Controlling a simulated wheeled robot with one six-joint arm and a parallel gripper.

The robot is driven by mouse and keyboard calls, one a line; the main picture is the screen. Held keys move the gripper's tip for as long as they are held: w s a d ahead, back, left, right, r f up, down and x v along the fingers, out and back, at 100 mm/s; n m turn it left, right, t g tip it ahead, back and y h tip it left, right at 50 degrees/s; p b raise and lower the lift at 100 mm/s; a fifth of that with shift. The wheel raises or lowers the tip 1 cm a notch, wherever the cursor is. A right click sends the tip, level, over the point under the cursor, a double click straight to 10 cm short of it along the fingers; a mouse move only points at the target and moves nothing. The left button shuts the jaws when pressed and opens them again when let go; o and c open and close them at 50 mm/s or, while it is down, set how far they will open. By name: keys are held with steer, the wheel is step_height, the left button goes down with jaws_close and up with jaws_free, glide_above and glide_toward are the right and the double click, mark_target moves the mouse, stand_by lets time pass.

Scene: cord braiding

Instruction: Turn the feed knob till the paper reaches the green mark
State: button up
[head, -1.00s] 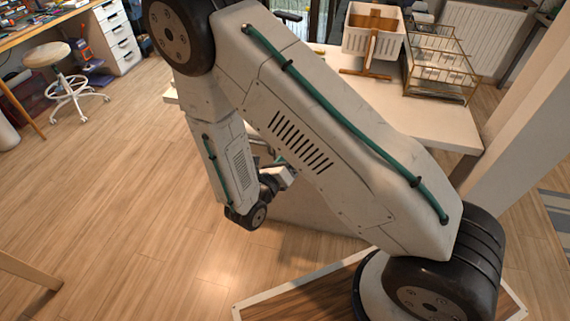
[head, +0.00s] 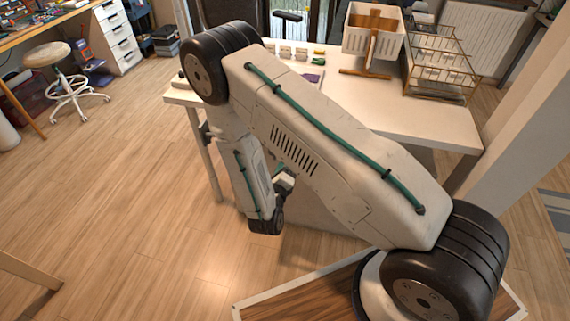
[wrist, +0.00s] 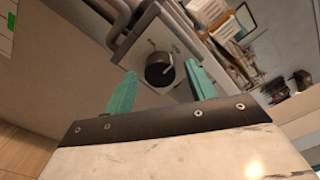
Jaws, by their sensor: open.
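In the wrist view, a dark round knob (wrist: 158,70) with a pale bent bar beside it stands on a grey plate-like housing (wrist: 178,35). My gripper (wrist: 160,76) has its two teal fingers apart, one on each side of the knob in the picture. I cannot tell how far the knob is from the fingertips; no contact shows. A white strip with green on it (wrist: 6,22) shows at the top left edge, cut off; I cannot tell whether it is the paper or the mark. In the head view my arm hides the knob and its housing.
A white table (head: 430,125) stands behind my arm. It bears a white crate (head: 372,38), a wire rack (head: 440,68) and several small items at the back. A stool (head: 65,75) stands far left. The wooden floor (head: 110,210) at left is clear.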

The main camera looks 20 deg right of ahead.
steer(key=shift+w+d, duration=0.1)
steer(key=c, duration=1)
